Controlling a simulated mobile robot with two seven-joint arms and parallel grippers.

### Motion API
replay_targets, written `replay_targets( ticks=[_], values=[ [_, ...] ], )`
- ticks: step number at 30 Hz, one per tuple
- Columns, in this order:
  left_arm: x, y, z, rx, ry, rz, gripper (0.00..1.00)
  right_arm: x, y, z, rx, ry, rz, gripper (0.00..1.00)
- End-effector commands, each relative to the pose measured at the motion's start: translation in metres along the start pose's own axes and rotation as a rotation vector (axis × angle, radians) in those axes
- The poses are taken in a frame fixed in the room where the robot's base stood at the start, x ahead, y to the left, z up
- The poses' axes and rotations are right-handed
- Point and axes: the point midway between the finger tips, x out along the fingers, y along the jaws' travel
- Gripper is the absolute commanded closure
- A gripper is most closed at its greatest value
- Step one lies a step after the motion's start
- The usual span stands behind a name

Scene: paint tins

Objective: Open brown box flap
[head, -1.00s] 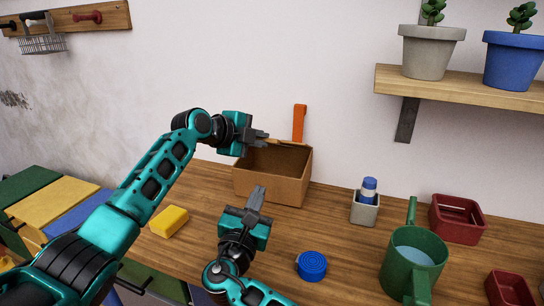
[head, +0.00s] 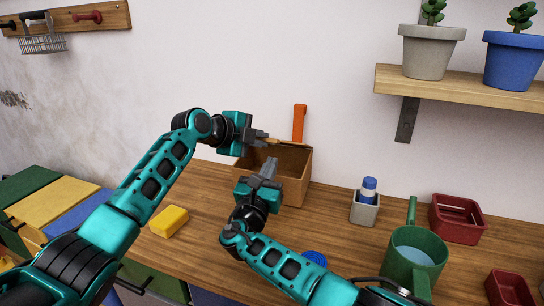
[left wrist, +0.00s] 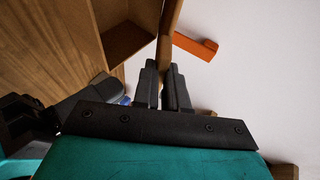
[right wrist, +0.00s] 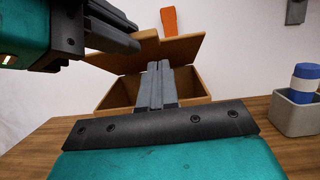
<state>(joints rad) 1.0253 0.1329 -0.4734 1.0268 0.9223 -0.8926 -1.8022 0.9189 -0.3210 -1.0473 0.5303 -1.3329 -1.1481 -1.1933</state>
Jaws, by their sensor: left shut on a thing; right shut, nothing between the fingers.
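The brown box (head: 294,187) stands on the table near the wall. A brown flap (right wrist: 168,52) stands raised at the back of the box in the right wrist view. My left gripper (head: 266,136) is above the box's back left and is shut on the flap, whose edge (left wrist: 168,40) shows between its fingers in the left wrist view. My right gripper (head: 271,163) is shut and empty, in front of the box opening.
An orange object (head: 299,122) stands behind the box. A yellow block (head: 168,221) lies to the left. A grey holder with a blue and white bottle (head: 369,190), a green watering can (head: 414,255) and a red crate (head: 457,219) stand to the right. My right forearm covers most of a blue roll (head: 316,258).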

Motion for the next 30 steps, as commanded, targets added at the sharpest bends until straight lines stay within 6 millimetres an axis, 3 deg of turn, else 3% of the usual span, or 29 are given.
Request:
replay_targets(
  ticks=[6,26,27,30],
  values=[
    [-0.001,-0.002,-0.001,0.001,0.0,-0.005,1.0,0.018,0.0,0.018,0.0,-0.002,0.0,1.0],
    [-0.001,-0.002,0.0,0.001,0.0,-0.004,1.0,0.024,0.0,0.025,-0.001,0.018,-0.002,1.0],
    [-0.001,-0.002,0.0,0.001,0.0,-0.004,0.86,0.024,0.0,0.025,-0.001,0.018,-0.002,1.0],
    [0.0,-0.002,0.0,0.001,0.0,-0.003,0.77,0.024,0.0,0.025,-0.001,0.018,-0.002,1.0]
  ],
)
